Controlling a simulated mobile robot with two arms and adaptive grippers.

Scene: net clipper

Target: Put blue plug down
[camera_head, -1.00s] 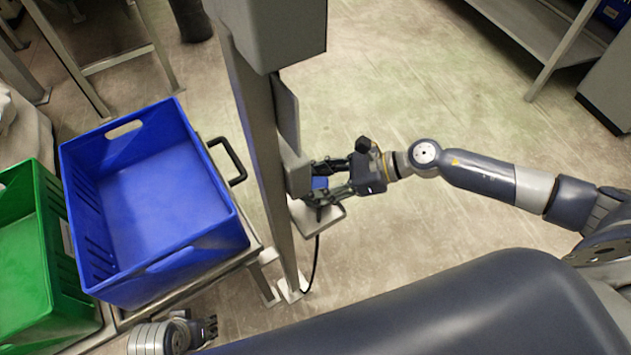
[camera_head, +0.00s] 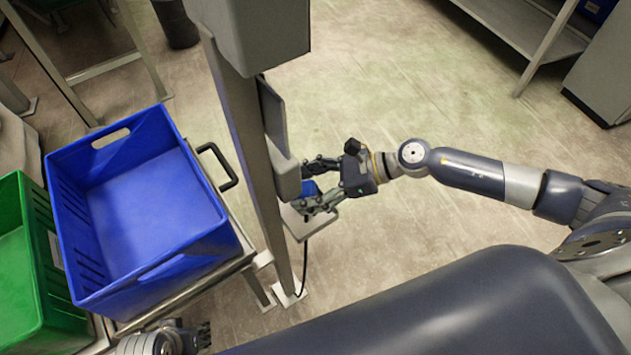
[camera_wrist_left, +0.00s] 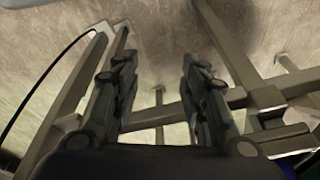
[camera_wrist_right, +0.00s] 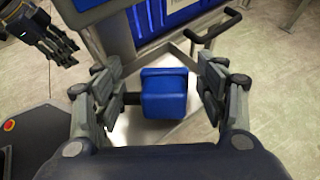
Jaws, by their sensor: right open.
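The blue plug (camera_head: 309,188) is a small block at the grey post, just above a small pale plate (camera_head: 321,224). In the right wrist view the plug (camera_wrist_right: 164,94) sits between my right fingers, with a gap on both sides. My right gripper (camera_head: 312,188) is open around it and seems not to touch it. Whether the plug rests on the plate or in a holder is hidden. My left gripper (camera_head: 206,336) is low at the left, away from the plug. In the left wrist view its fingers (camera_wrist_left: 157,70) are apart with nothing between them.
The grey post (camera_head: 248,150) with a large box (camera_head: 255,35) on top stands beside the plug. A blue crate (camera_head: 150,210) and a green crate (camera_head: 30,290) stand on a metal frame at the left. A black cable (camera_head: 306,265) hangs below the plate.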

